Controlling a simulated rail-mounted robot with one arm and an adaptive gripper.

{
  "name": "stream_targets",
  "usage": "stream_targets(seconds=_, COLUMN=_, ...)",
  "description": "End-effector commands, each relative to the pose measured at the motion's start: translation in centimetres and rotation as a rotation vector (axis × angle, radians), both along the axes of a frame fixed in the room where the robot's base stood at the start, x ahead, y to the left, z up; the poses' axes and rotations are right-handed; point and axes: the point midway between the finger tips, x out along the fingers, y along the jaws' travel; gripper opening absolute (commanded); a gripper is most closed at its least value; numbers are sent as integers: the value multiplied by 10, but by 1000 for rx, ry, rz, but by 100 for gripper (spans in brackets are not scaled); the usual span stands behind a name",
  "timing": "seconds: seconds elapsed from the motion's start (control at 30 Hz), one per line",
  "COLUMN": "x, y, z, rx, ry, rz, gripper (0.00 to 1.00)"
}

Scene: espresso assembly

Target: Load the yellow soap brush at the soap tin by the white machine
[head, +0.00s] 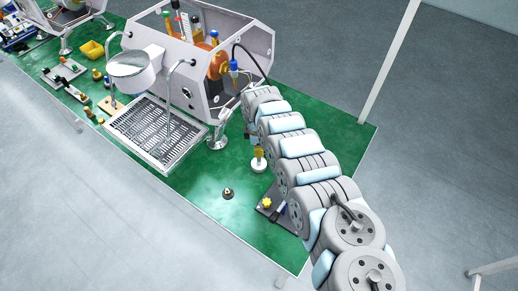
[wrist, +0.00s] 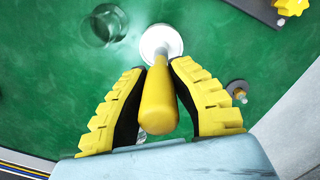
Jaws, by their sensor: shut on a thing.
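My gripper (wrist: 160,66) is shut on the yellow handle of the soap brush (wrist: 158,102), with one yellow-ribbed finger on each side. A round white disc (wrist: 154,35) with a paler centre lies at the handle's far end. I cannot tell whether it is the brush's head, the soap tin, or one over the other. In the head view a small yellow-topped piece on a white round base (head: 258,164) shows beside my arm, on the green mat near the white machine (head: 199,90). My gripper is not clear there, as my arm links hide much of that area.
A dark plate with a yellow knob (head: 267,202) lies to the front right, and a small dark round piece (head: 228,193) stands nearby. A clear round thing (wrist: 104,25) is left of the disc. The metal drip tray (head: 158,130) is left. Green mat (head: 205,180) is bare between.

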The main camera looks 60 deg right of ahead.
Motion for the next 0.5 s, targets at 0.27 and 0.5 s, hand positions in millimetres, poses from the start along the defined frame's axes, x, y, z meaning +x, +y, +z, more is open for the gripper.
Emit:
stream_targets(seconds=0.27, x=0, y=1, z=2, rx=2, ry=1, rz=0, gripper=0)
stream_targets(seconds=0.5, x=0, y=0, z=19, rx=-1, ry=0, rz=1, gripper=0)
